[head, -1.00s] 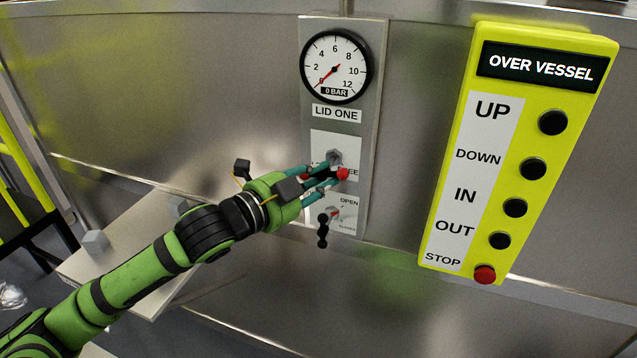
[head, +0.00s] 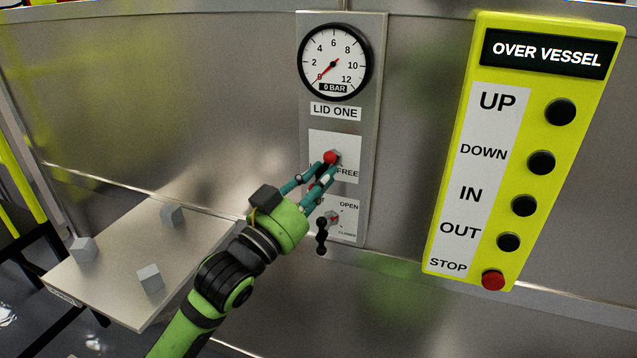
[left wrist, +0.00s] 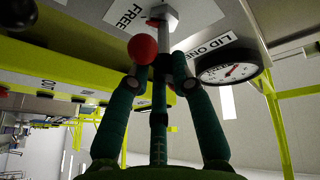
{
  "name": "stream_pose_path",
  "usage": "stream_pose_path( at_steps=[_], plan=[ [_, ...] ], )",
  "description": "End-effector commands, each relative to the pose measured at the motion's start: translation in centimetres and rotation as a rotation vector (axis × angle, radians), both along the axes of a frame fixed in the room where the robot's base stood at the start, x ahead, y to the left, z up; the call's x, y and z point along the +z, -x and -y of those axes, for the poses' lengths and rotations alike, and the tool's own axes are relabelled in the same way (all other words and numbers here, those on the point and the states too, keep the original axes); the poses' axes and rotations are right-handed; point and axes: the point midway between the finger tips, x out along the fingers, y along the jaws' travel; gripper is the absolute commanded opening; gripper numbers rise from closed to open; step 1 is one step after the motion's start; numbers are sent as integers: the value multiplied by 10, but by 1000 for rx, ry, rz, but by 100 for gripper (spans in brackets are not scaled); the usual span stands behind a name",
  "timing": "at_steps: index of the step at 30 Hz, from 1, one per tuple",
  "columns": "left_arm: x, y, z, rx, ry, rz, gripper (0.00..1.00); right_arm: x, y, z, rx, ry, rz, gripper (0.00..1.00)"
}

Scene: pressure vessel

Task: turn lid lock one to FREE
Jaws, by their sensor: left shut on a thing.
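Lid lock one is on the white plate (head: 318,142) under the LID ONE label, with FREE at its lower right; the word at the left is mostly covered. Its red ball (head: 330,157) shows near the lock's centre, in front of the plate. My left gripper (head: 325,172) reaches up to it from below and is shut on the lock handle. In the left wrist view, the red ball (left wrist: 142,50) sits by the left fingertip, and the grey hub (left wrist: 163,14) is just beyond the fingertips (left wrist: 160,62). The fingers hide part of the handle. My right gripper is not in view.
The 0 BAR gauge (head: 334,62) is above the lock. The OPEN/CLOSED valve (head: 332,218) with its black handle is close below my fingers. A yellow button panel (head: 445,245) hangs at the right. A table (head: 110,275) with grey blocks is at lower left.

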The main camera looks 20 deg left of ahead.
Motion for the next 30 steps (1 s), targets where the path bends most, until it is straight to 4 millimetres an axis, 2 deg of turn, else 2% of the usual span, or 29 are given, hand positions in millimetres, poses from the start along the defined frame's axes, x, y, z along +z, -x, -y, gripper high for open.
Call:
stream_pose_path(
  at_steps=[6, 13, 30],
  plan=[
    [-2, 0, 2, -2, 182, -14, 0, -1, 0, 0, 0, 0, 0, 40],
    [-2, 0, 3, -2, 311, -17, 0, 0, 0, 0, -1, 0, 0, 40],
    [-2, 0, 3, -3, 398, -22, 0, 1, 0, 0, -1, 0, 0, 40]
  ],
)
